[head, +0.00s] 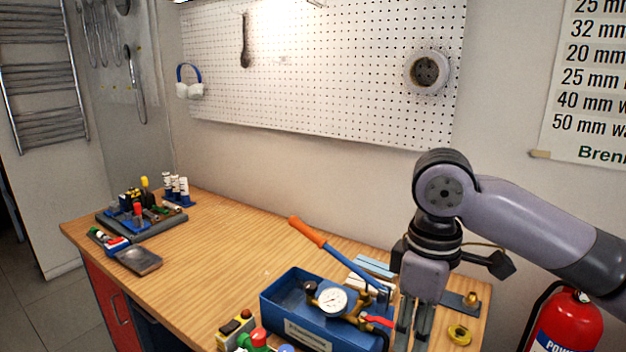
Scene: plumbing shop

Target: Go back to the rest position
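My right arm comes in from the right, and its gripper (415,325) points down over the right part of the wooden workbench (220,260). Its two dark fingers run side by side with a narrow gap, and their tips reach the bottom edge of the picture, so I cannot tell whether it is open or shut. It stands just right of a blue pressure-test pump box (300,325) with a gauge (333,301) and an orange-tipped lever (308,232). I see nothing held in it. My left gripper is not in view.
A brass ring fitting (459,334) lies right of the gripper. Green and red items (257,339) stand at the front. The bench's middle is clear. A fire extinguisher (568,325) stands at right.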

